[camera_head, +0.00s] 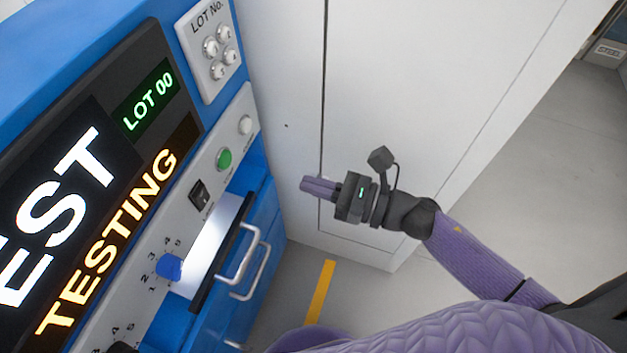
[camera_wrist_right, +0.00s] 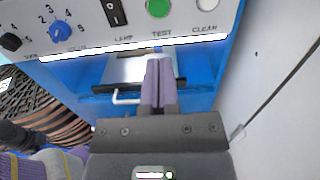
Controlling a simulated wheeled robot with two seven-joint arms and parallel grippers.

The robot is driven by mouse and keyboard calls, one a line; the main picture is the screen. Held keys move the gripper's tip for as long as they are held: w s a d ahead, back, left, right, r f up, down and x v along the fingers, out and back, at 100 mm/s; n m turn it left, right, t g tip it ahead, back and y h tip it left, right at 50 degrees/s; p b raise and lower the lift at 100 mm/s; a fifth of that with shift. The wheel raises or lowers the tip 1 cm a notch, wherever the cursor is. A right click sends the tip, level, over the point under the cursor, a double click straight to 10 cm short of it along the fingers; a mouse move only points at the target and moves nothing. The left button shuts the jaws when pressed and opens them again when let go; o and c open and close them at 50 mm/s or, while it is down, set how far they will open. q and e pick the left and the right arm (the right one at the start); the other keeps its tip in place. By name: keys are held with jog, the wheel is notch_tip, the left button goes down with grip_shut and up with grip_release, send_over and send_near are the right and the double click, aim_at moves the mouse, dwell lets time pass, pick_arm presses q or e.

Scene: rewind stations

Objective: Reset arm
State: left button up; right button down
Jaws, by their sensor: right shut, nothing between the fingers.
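My right gripper (camera_head: 318,187) is shut and empty, in front of the white cabinet wall and to the right of the blue test station. In the right wrist view its two purple fingers (camera_wrist_right: 158,84) are together and point toward the station, below the green TEST button (camera_wrist_right: 159,8). The fingers appear apart from the panel. In the head view the green button (camera_head: 224,159) is on the grey control strip, left of the gripper. My left gripper is not in the head view.
The station's display (camera_head: 95,215) reads TESTING and LOT 00. A blue knob (camera_head: 169,266), a rocker switch (camera_head: 200,194) and a drawer handle (camera_head: 243,252) are on its front. A white cabinet (camera_head: 285,90) stands beside it. Grey floor (camera_head: 540,160) is clear at right.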

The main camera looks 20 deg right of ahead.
dwell(0.3)
jog(key=s+d+f+m+h, duration=0.2)
jog(key=d+f+m+h, duration=0.2)
jog(key=f+m, duration=0.4)
jog(key=s+d+f+m+h+p, duration=0.1)
jog(key=s+d+f+m+h, duration=0.25)
jog(key=f+m, duration=0.4)
jog(key=s+d+f+m+h, duration=0.2)
jog(key=d+f+m+h, duration=0.3)
jog(key=m, duration=0.5)
jog(key=s+f+m+g+h, duration=0.1)
jog(key=s+f+m+g, duration=0.2)
jog(key=s+m, duration=0.3)
jog(key=s+f+m+g+h, duration=0.1)
jog(key=s+f+m+g, duration=0.3)
jog(key=s, duration=0.9)
jog(key=s+f+m+g+h+p, duration=0.1)
jog(key=s+f+m+g, duration=0.3)
jog(key=s+m, duration=0.4)
jog(key=shift+s+f+m, duration=0.35)
jog(key=shift+s, duration=0.5)
